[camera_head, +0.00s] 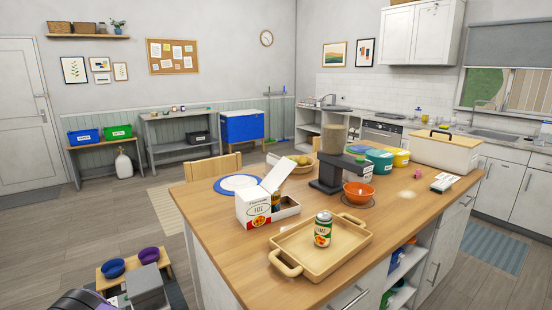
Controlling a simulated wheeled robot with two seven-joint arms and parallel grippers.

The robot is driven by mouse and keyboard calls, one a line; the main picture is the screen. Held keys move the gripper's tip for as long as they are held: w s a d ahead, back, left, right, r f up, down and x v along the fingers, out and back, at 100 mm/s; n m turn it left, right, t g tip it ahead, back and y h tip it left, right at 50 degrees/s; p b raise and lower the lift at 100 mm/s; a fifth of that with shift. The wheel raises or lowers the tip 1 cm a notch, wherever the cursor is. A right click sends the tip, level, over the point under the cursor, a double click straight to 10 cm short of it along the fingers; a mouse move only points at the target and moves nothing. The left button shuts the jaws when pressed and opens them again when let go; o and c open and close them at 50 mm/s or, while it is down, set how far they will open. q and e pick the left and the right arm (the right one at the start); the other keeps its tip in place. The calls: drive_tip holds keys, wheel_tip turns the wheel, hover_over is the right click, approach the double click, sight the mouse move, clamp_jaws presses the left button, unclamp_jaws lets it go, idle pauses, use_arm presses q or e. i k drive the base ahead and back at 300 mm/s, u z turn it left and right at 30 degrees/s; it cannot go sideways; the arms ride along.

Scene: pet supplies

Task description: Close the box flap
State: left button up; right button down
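The white box (251,211) with red and orange print stands on the wooden island table, left of the table's middle. Its white flap (275,177) stands open, tilted up to the right. A low open part of the box lies to the right of the printed front. A small can-like item (276,201) shows there; I cannot tell whether it is inside or behind the wall. Neither gripper can be made out in the head view, and no gripper shows at the box.
A wooden tray (286,261) with an upright can (323,229) is in front of the box. A blue-rimmed plate (222,186), a bread basket (301,164), a dark dispenser (330,172) and an orange bowl (358,192) stand behind or right. Bare tabletop (205,205) lies left.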

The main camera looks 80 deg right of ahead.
sight(283, 168)
drive_tip(key=z, duration=0.25)
drive_tip(key=k, duration=0.8)
drive_tip(key=z, duration=0.55)
